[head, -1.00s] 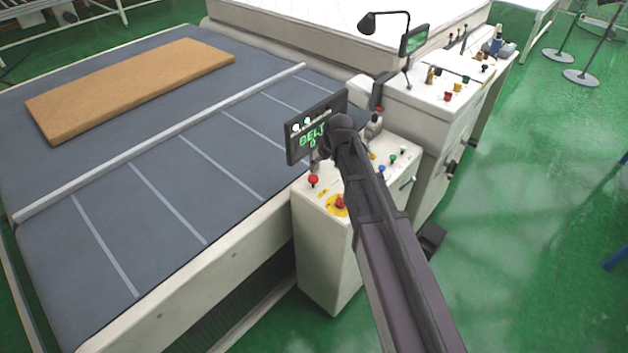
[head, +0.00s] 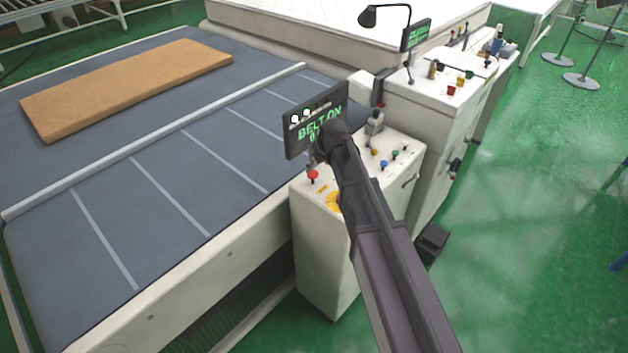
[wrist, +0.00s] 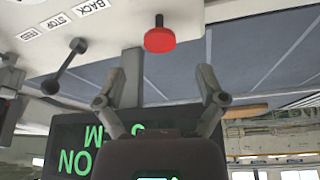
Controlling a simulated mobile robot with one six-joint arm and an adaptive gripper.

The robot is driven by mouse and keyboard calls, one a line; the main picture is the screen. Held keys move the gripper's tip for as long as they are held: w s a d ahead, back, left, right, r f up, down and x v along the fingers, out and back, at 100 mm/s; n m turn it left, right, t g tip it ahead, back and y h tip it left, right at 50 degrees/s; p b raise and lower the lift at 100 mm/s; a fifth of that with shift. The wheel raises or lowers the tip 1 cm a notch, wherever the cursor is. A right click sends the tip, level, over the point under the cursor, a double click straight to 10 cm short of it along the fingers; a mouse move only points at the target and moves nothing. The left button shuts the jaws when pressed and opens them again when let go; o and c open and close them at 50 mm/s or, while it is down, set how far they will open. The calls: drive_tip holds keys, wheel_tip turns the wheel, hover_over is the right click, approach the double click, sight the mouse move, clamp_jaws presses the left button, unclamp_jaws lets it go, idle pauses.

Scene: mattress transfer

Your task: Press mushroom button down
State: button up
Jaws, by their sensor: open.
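A red mushroom-shaped button (head: 313,175) on a black stem stands on the white control console (head: 318,240). It also shows in the wrist view (wrist: 160,40), upside down and roughly centred, beyond the fingertips. My gripper (wrist: 162,78) is open and empty, with its two fingers spread to either side of the button's line and apart from it. In the head view my arm hides most of the gripper, above the console near the display.
A dark display (head: 300,140) with green text stands right behind the gripper. A lever (wrist: 66,65) and several coloured knobs (head: 383,164) share the console. A brown mattress (head: 125,88) lies on the grey belt (head: 120,240). Open green floor (head: 530,200) lies to the right.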

sight(314, 175)
drive_tip(key=shift+b+x, duration=2.9)
drive_tip(key=shift+x, duration=0.55)
